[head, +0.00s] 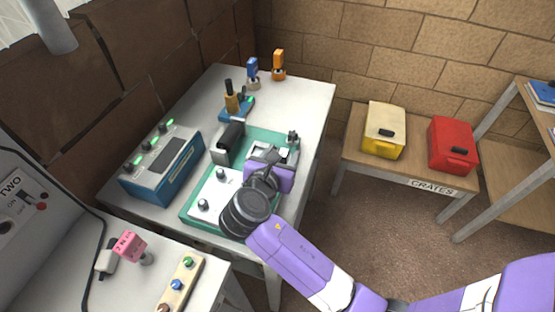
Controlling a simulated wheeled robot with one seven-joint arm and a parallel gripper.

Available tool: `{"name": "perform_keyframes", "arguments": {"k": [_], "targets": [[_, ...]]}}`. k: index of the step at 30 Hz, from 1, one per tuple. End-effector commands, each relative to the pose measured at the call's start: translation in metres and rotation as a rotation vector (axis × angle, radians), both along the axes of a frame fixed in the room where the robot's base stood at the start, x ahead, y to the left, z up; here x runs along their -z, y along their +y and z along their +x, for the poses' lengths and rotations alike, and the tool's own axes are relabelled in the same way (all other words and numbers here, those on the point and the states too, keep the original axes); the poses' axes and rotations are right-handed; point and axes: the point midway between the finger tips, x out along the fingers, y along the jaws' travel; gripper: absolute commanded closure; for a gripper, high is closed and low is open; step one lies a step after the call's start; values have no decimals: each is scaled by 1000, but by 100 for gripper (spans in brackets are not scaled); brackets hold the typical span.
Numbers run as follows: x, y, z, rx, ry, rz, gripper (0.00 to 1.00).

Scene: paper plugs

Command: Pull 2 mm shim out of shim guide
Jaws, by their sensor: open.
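My gripper (274,158) is open over the right part of the green tray (187,213), close to a grey metal fixture (290,150). My wrist hides much of that fixture, and I cannot tell whether the jaws touch anything there. A pink tag (129,246) with lettering that looks like "2 mm" stands at the lower left, beside a small grey post, far from my gripper. I cannot make out for certain which part is the shim guide, or whether a shim is in it.
A blue instrument box (160,185) stands left of the tray. Yellow (384,130) and red (452,143) crates sit on a right-hand bench.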

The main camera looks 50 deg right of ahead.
Motion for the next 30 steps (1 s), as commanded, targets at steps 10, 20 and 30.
{"name": "perform_keyframes", "arguments": {"k": [10, 20, 30], "targets": [[4, -9, 3, -1, -1, 1, 47], [4, -9, 3, -1, -1, 1, 94], [4, -9, 3, -1, -1, 1, 100]]}}
